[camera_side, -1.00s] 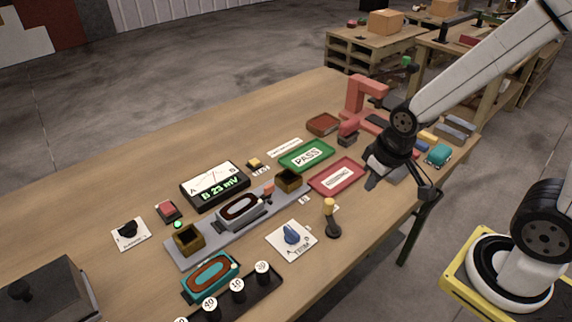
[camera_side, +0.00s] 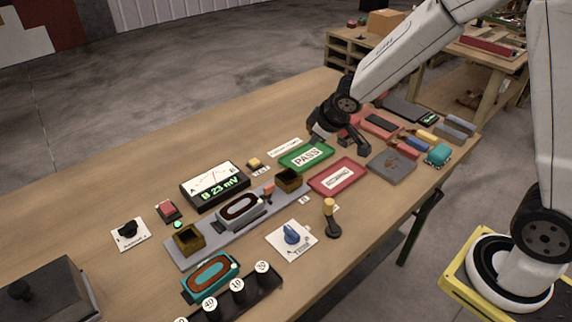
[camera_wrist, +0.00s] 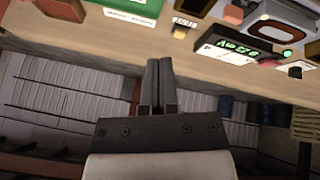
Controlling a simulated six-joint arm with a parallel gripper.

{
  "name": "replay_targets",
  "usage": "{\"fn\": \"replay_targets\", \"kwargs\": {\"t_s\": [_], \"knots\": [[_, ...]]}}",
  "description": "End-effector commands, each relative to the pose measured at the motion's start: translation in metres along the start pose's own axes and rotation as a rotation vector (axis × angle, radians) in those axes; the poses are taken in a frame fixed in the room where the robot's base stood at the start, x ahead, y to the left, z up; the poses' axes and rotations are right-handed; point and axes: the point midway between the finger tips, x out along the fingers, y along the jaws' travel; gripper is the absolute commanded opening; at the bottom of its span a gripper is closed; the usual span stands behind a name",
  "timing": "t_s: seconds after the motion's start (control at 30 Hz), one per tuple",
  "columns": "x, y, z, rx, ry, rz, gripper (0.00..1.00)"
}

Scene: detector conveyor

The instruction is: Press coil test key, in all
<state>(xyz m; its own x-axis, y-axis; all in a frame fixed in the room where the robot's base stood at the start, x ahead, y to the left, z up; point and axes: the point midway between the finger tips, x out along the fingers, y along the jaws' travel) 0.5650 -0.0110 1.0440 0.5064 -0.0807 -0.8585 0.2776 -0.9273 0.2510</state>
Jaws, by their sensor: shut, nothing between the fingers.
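A small yellow key (camera_side: 254,163) with a white label sits behind the conveyor, right of the meter; I take it as the coil test key, though the label is too small to read. In the wrist view the yellow key (camera_wrist: 180,31) lies beyond my fingertips, slightly right, untouched. My gripper (camera_side: 318,137) is above the table by the green PASS tray, right of the key. In the wrist view my gripper (camera_wrist: 158,62) has its two fingers together, with nothing between them. A coil (camera_side: 238,210) sits on the grey conveyor (camera_side: 215,237) between two brass-coloured boxes.
The meter (camera_side: 213,185) reads 23 mV. A red button (camera_side: 167,211) and a dark knob (camera_side: 129,230) stand left. The green PASS tray (camera_side: 291,163) and a red tray (camera_side: 352,184) lie right. A blue knob (camera_side: 291,233) and yellow-topped lever (camera_side: 330,217) are in front.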

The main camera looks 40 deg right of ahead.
Motion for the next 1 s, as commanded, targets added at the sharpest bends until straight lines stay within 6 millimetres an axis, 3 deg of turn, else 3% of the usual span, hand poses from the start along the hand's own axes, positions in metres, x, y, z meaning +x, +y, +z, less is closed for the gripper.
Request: {"fn": "replay_targets", "kwargs": {"t_s": [0.2, 0.6, 1.0], "knots": [[0.031, 0.008, -0.046, -0.129, 0.098, 0.016, 0.0], [0.085, 0.007, -0.115, -0.376, 0.257, 0.007, 0.0], [0.12, -0.003, -0.147, -0.542, 0.339, -0.021, 0.0]]}}
